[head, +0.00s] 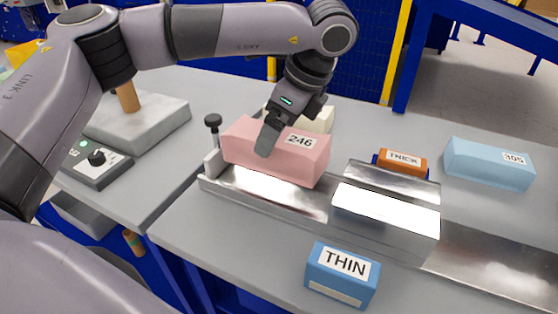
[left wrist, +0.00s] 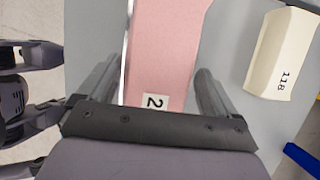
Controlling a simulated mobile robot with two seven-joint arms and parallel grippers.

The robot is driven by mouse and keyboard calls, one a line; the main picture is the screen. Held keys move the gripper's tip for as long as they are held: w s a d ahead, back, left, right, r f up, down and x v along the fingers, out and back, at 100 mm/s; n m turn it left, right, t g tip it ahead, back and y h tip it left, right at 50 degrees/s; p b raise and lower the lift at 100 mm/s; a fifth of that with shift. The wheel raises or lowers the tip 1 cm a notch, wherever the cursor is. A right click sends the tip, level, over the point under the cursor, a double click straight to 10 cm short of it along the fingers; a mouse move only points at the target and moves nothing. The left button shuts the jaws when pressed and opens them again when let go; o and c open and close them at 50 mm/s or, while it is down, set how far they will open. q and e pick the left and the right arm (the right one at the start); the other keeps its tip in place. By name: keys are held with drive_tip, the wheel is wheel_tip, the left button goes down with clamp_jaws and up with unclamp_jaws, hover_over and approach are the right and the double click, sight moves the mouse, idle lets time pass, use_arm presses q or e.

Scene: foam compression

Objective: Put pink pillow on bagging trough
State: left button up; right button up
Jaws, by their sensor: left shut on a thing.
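The pink pillow (head: 303,163), a long block labelled 246, is at the left end of the shiny metal bagging trough (head: 268,191), lengthwise along it. I cannot tell if it rests in the trough or is held just above it. My left gripper (head: 272,132) comes down on it from above, one finger across its front face; the far finger is hidden. In the left wrist view the pillow (left wrist: 165,50) runs between the two fingers (left wrist: 157,92) of my left gripper, which is shut on it. My right gripper is not in view.
A cream block (head: 314,118) stands behind the pillow. An orange THICK block (head: 403,160) and a light blue block (head: 488,163) lie behind the trough at right. A blue THIN block (head: 342,275) is in front. A black knob (head: 212,121) stands at the trough's left end.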

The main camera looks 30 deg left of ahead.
use_arm(q)
wheel_tip(320, 180, down, 7)
drive_tip(key=shift+f+p, duration=0.1)
drive_tip(key=shift+p, duration=0.35)
drive_tip(key=shift+f, duration=0.2)
drive_tip(key=shift+f, duration=0.1)
drive_tip(key=o, duration=0.7)
drive_tip(key=b+v, duration=0.2)
drive_tip(key=v, duration=1)
